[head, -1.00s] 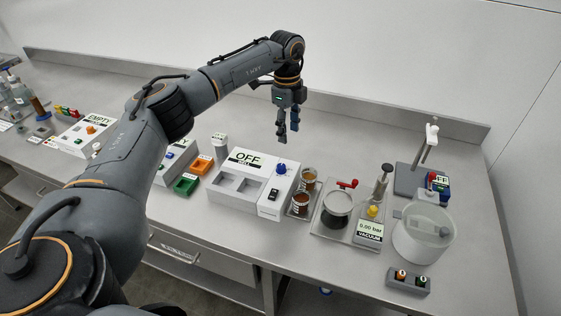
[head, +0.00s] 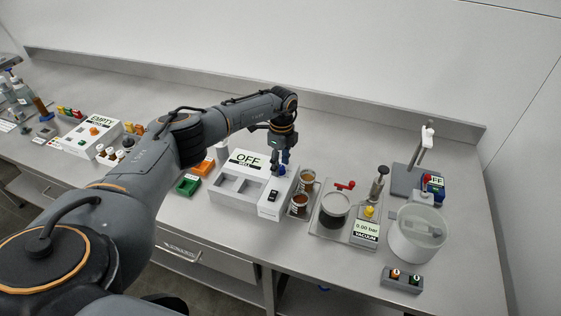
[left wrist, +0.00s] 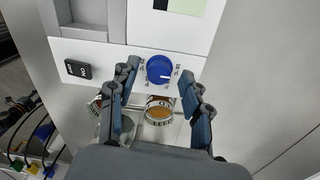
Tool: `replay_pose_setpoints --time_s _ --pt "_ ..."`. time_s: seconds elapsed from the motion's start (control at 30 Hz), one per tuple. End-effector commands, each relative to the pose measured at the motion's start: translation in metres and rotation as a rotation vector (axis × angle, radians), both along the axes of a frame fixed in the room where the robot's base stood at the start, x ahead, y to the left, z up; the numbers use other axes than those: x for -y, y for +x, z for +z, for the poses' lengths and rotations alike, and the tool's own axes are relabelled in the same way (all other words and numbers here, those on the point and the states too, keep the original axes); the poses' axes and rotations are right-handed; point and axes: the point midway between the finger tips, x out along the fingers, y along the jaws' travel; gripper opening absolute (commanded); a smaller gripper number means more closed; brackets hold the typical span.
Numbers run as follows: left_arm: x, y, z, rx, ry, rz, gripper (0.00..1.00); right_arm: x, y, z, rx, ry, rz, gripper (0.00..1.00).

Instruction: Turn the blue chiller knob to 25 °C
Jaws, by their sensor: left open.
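The blue chiller knob (head: 281,170) is on the right panel of the white box marked OFF, which also reads WELL (head: 228,196). In the left wrist view the knob (left wrist: 158,68) shows a white pointer mark toward its lower right, with small dial labels too small to read. My left gripper (head: 280,162) points down at the knob and partly covers it in the head view. In the left wrist view my left gripper (left wrist: 159,76) is open, with one finger on each side of the knob. I cannot tell whether they touch it. My right gripper is not in view.
A black switch (left wrist: 78,69) sits on the same panel, left of the knob in the wrist view. Jars with brown contents (head: 300,203) stand right beside the box. A vacuum unit reading 0.00 bar (head: 366,231) and a clear tub (head: 416,236) stand further right.

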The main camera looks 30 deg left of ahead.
Motion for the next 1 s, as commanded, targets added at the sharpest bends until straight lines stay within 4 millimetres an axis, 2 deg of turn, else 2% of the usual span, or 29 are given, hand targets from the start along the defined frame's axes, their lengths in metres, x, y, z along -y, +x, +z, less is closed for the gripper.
replay_pose_setpoints --time_s 0.3,0.53,0.57,1.0 --pt "0.0000 -0.0003 -0.0032 0.000 0.000 -0.001 0.49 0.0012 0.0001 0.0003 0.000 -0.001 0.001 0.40" --pt "0.0001 -0.0002 -0.0029 0.000 0.000 -0.001 0.02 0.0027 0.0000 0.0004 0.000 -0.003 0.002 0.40" --pt "0.0001 -0.0002 -0.0028 0.000 0.000 -0.001 0.00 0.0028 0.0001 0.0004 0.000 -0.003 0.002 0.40" --pt "0.0002 0.0003 -0.0032 0.001 -0.001 -0.084 0.00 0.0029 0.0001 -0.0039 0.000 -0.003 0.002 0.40"
